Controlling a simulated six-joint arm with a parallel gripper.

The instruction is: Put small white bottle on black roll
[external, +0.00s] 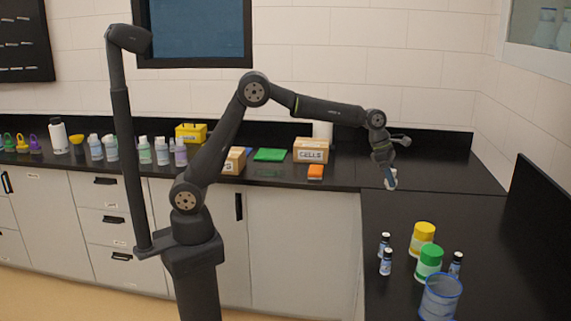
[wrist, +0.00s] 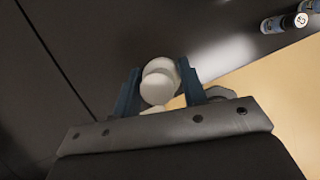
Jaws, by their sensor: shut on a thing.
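The bottle's lower part is mostly hidden. In the external view the bottle is only a small pale patch between the fingers. I cannot make out a black roll in either view.
On the right counter stand a yellow-lidded jar (external: 422,238), a green-lidded jar (external: 428,262), a blue cup (external: 440,297) and small dark-capped vials (external: 386,262). The right counter's back is clear.

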